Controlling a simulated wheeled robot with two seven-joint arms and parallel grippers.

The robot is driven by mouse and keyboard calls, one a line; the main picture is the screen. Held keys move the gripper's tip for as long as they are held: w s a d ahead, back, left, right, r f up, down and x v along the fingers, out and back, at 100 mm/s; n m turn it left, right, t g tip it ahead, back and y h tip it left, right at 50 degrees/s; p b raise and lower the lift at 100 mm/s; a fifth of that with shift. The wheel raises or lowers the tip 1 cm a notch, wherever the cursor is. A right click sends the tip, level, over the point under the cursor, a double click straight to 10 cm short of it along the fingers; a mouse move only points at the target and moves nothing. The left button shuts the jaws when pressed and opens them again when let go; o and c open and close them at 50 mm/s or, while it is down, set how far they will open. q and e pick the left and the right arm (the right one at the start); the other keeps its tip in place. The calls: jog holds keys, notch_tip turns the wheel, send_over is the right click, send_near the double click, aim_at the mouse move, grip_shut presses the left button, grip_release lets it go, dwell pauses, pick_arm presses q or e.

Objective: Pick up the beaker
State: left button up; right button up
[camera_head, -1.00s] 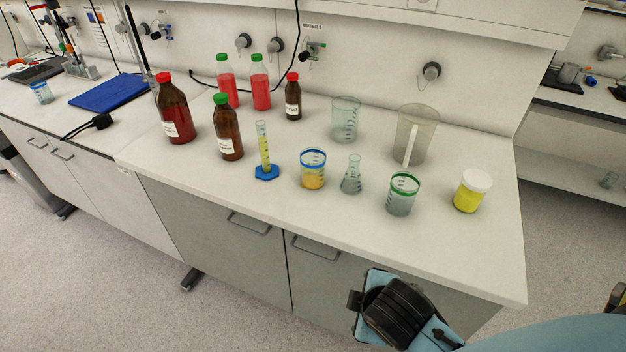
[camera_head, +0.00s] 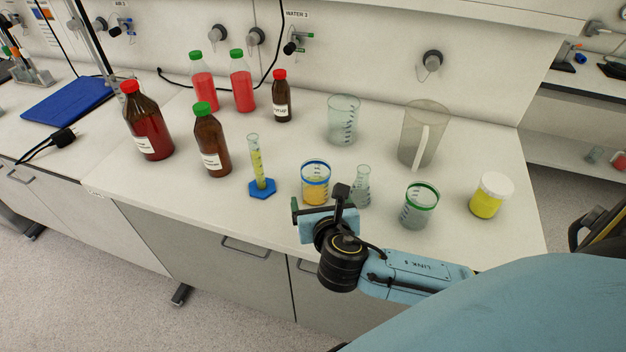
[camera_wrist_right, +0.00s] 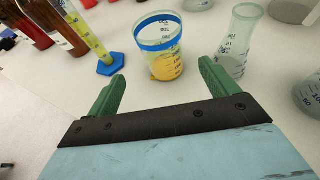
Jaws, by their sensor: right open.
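Several beakers stand upright on the white bench. A blue-rimmed beaker (camera_head: 316,184) with yellow-orange liquid is in front; in the right wrist view this beaker (camera_wrist_right: 160,46) stands ahead of the gap between the green fingers. A green-rimmed beaker (camera_head: 418,206) is to the right, and a larger clear beaker (camera_head: 343,119) is behind. My right gripper (camera_wrist_right: 158,82) is open and empty, just short of the blue-rimmed beaker. In the head view its fingers are largely hidden by the wrist. My left gripper is not in view.
A conical flask (camera_head: 361,187) stands close right of the blue-rimmed beaker, a measuring cylinder (camera_head: 259,168) to its left. A jug (camera_head: 423,135) and yellow jar (camera_head: 491,196) stand right; brown bottles (camera_head: 211,144) stand left. The bench's front edge is near my right arm.

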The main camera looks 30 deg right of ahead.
aim_at(317, 191)
jog(key=x, duration=0.3)
jog(key=shift+w+f, duration=0.1)
jog(key=shift+w, duration=0.05)
jog(key=shift+w+d+f, duration=0.1)
jog(key=shift+w+d, duration=0.05)
jog(key=shift+w, duration=0.1)
jog(key=shift+w+d+f, duration=0.2)
jog(key=shift+w+d, duration=0.1)
jog(key=shift+w, duration=0.1)
jog(key=x, duration=0.3)
jog(key=shift+w+d+f+b, duration=0.2)
jog(key=shift+w+d+b, duration=0.05)
jog(key=shift+d+b, duration=0.1)
jog(key=shift+w+f, duration=0.1)
jog(key=shift+w, duration=0.1)
jog(key=shift+c, duration=0.3)
jog(key=c, duration=1.1)
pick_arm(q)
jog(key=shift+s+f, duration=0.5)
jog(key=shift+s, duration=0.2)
pick_arm(e)
jog(key=shift+c, duration=0.3)
